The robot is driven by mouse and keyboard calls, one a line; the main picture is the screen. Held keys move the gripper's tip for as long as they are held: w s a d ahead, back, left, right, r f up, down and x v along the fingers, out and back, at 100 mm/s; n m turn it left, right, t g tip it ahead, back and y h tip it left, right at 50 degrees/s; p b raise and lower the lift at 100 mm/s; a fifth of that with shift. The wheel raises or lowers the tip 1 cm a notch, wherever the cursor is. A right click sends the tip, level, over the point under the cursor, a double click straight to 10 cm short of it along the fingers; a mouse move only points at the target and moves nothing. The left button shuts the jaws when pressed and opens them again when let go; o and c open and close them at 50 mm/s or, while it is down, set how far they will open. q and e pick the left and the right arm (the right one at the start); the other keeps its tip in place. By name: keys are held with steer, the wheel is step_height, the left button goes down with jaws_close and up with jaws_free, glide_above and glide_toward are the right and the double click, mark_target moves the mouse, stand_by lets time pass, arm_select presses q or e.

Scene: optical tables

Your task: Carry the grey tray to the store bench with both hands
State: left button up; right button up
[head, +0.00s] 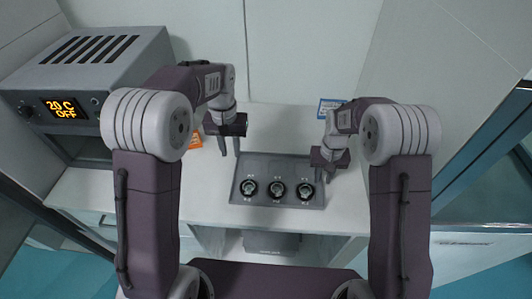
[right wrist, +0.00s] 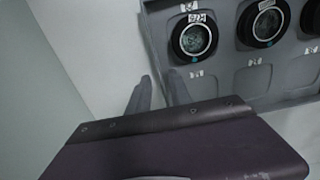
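The grey tray (head: 262,163) lies flat on a white bench (head: 352,208) in the middle of the head view. It holds three round, dark-rimmed pieces in a row. My left gripper (head: 230,150) is open, with its fingers pointing down near the tray's far left corner. My right gripper (head: 323,178) is at the tray's right edge. In the right wrist view its two fingers (right wrist: 160,88) are apart, and the tray's edge (right wrist: 158,45) is close to their tips. I cannot tell whether they touch the tray. I cannot tell which surface is the store bench.
A grey box with an orange display (head: 62,106) stands at the left on the bench. An orange label (head: 196,139) is left of the tray, and a blue and white label (head: 330,107) is behind it on the right. Pale panels (head: 305,50) rise behind. Bare bench lies right of the tray.

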step_height(320, 180, up, 12)
stand_by(0.6)
